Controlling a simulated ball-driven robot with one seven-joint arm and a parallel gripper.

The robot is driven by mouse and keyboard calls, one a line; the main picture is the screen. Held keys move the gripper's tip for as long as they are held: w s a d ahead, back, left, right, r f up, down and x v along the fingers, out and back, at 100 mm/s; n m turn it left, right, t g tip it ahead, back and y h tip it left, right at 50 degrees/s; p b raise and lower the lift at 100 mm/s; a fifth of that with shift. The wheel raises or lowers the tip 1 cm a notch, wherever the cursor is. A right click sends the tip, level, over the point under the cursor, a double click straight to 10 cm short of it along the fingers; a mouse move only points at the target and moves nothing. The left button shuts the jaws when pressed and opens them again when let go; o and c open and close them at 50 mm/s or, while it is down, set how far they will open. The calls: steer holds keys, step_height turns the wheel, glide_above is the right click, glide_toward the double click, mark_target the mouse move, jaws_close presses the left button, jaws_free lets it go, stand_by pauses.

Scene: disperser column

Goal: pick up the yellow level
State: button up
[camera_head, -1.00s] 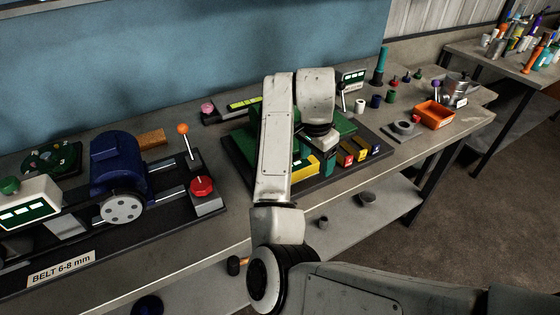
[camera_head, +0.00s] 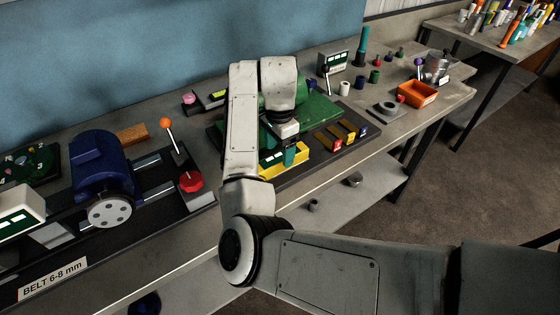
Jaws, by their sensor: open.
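A yellow block-like body (camera_head: 285,164), which I take to be the yellow level, lies at the front edge of the green machine (camera_head: 318,112) on the dark base plate, in the middle of the view. My gripper (camera_head: 293,156) points down at it from above, with its fingers just over or beside the yellow body. The gripper is open. The fingers hide part of the yellow body, and I cannot tell whether they touch it. My arm hides the left part of the green machine.
Right of the yellow body stand several small coloured blocks (camera_head: 340,136). A red knob (camera_head: 191,182) and an orange-tipped lever (camera_head: 166,124) stand to the left. An orange tray (camera_head: 417,94) sits farther right. A shelf (camera_head: 335,196) runs below the bench.

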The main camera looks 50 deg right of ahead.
mark_target(280, 156)
steer(key=shift+s+f+p, duration=0.1)
steer(key=shift+f+p, duration=0.2)
steer(key=shift+f, duration=1.5)
steer(key=shift+c, duration=0.4)
steer(key=c, duration=1.1)
steer(key=shift+c, duration=0.4)
steer(key=shift+r, duration=0.2)
